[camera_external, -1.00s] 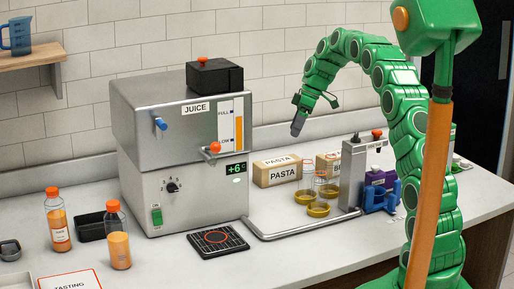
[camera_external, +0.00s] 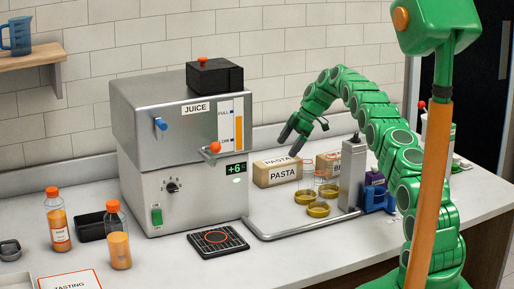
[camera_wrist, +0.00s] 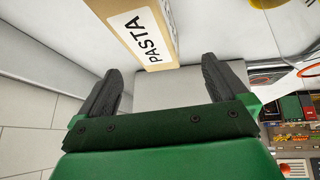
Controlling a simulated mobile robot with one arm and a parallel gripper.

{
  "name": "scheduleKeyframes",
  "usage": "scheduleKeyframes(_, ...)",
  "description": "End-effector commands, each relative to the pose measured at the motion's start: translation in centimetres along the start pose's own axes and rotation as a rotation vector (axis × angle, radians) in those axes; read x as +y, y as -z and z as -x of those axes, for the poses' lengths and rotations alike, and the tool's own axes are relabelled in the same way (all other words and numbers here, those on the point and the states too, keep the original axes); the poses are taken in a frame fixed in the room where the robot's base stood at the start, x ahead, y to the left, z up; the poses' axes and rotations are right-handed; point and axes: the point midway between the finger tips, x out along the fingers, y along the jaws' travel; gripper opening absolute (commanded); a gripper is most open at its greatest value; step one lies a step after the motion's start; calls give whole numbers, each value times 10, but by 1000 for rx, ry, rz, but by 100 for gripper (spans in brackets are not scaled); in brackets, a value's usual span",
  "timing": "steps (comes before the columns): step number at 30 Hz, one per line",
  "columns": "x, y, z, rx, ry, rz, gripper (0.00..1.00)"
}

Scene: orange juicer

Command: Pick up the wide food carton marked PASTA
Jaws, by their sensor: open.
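The PASTA carton (camera_external: 276,172) is a wide tan box with white labels. It stands on the counter to the right of the juice machine. In the wrist view the carton (camera_wrist: 140,33) is at the top, beyond the fingertips and left of the middle of the gap. My gripper (camera_external: 290,140) is just above the carton in the outside view, its dark fingers pointing down and left. In the wrist view my gripper (camera_wrist: 162,75) has its fingers wide apart with nothing between them. Whether a finger touches the carton cannot be told.
Another tan carton (camera_external: 328,162) stands to the right of the PASTA carton. Glass jars (camera_external: 308,181) and yellow-green dishes (camera_external: 318,209) stand in front. A metal post (camera_external: 352,178) and a blue object (camera_external: 377,199) are to the right. The juice machine (camera_external: 185,165) stands close on the left.

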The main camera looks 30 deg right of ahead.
Motion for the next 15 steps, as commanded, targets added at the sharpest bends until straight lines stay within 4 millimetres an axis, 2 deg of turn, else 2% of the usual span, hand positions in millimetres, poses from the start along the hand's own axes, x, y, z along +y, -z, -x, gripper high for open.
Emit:
scheduleKeyframes(6, 7, -13, -12, 8, -6, 48, 100)
scheduleKeyframes(15, 9, -14, -34, 9, -8, 55, 100)
